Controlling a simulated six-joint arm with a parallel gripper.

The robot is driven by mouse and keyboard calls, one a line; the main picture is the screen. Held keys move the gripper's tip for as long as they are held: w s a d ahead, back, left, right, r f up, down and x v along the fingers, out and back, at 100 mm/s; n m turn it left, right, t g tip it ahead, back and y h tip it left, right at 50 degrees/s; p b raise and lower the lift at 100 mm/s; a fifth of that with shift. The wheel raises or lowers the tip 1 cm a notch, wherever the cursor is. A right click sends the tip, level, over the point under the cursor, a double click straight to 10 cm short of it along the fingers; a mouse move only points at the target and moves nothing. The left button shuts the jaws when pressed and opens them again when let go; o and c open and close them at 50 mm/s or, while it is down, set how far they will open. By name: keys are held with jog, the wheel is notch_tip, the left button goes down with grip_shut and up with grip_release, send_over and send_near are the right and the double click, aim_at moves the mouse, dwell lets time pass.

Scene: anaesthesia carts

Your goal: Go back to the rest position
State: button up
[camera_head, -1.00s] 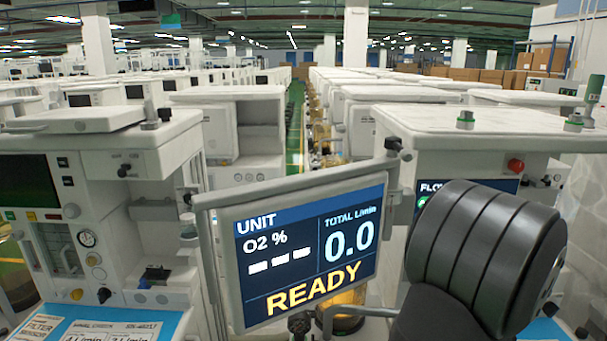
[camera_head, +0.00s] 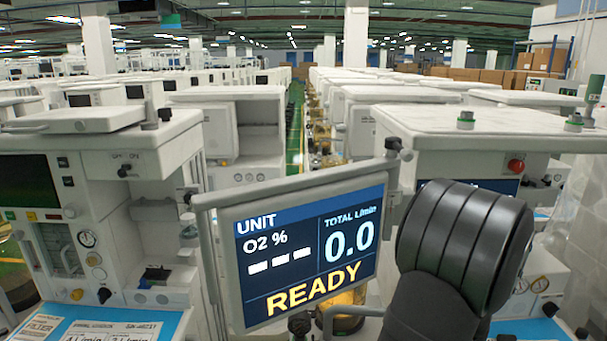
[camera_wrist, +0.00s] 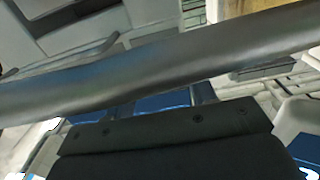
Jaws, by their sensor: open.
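The wrist view shows a dark bolted block of my gripper (camera_wrist: 165,137) along the bottom edge. My gripper is open, and I see nothing held. Its fingertips cannot be made out clearly. A thick dark bar crosses the wrist view above it; I cannot tell what it is. In the head view, my dark ribbed arm link fills the lower right, in front of the right-hand cart. The gripper itself cannot be made out there.
A monitor (camera_head: 305,252) reading READY stands close, left of my arm. A left cart (camera_head: 140,140) with a blue work surface (camera_head: 75,325) and a right cart (camera_head: 480,125) flank it. A red knob (camera_head: 515,166) sits on the right cart. Rows of carts fill the background.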

jog(key=s, duration=1.6)
jog(key=shift+s, duration=0.2)
dwell(2.1)
jog(key=shift+r+n, duration=0.1)
jog(key=shift+n, duration=0.2)
dwell(3.8)
